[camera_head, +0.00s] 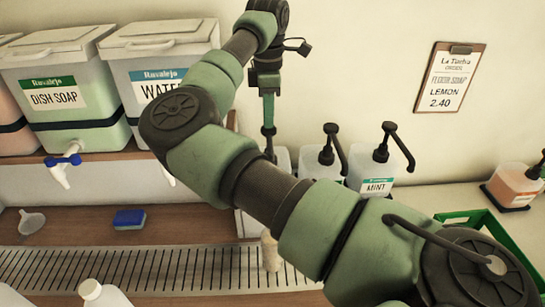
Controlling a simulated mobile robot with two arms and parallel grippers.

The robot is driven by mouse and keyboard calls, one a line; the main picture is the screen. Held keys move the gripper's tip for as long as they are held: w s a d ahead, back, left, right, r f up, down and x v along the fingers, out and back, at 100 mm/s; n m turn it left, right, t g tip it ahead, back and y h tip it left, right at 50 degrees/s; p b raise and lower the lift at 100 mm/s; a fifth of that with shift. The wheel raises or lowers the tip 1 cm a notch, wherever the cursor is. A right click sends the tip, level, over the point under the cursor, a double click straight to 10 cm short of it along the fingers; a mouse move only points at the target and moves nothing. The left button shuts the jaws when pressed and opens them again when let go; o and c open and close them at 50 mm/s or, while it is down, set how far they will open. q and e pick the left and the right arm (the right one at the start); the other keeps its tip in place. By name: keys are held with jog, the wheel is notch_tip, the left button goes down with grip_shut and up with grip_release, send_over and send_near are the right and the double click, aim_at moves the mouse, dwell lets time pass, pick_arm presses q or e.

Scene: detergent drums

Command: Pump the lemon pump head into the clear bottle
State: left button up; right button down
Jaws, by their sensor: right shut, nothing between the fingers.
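My right gripper (269,128) points down with its fingers together and empty, above a pale pump container (282,158) that my right arm mostly hides. Beside that stands a white container with a black pump head (331,130); its label is hidden. Further right is a container labelled MINT (372,172) with a black pump. I cannot read LEMON on any container, so I cannot tell which pump is the lemon one. A small beige upright object (270,250) stands on the slotted drip grate, partly behind my arm; I cannot tell whether it is the clear bottle. My left gripper is out of view.
DISH SOAP (57,98) and WATER (160,80) drums stand on a shelf at left. A funnel (31,221) and blue sponge (129,219) lie below. White bottles (103,294) stand at the front. A green crate (490,225) and pink pump container (515,185) are at right.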

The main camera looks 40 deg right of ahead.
aim_at(269, 131)
jog(key=shift+f+b, duration=1.5)
jog(key=shift+f, duration=0.85)
jog(key=shift+r, duration=0.1)
jog(key=shift+r+p, duration=1.75)
jog(key=shift+r, duration=1.1)
notch_tip(269, 131, up, 6)
jog(key=p, duration=0.4)
